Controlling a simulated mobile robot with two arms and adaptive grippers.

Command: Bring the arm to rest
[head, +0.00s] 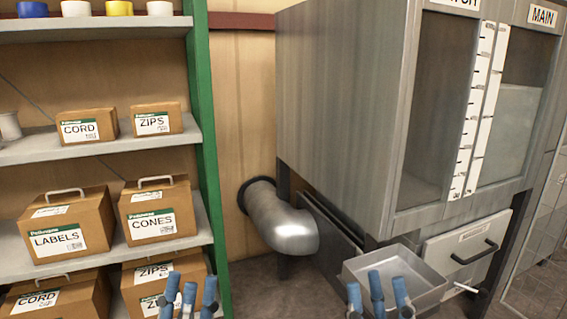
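My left gripper (190,293) shows at the bottom edge, left of the middle, in front of the lower shelf boxes. Its blue-grey fingers point up, stand apart, and hold nothing that I can see. My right gripper (378,291) shows at the bottom edge, right of the middle, in front of the metal tray (428,278). Its fingers also point up and stand apart, with nothing visible between them. The lower parts of both grippers and both arms are out of the picture.
A shelf unit with a green post (207,130) holds several labelled boxes on the left. A large grey machine (345,110) with windows stands right, above the tray. A curved metal pipe (283,228) sticks out between them. Some floor (258,285) is clear below the pipe.

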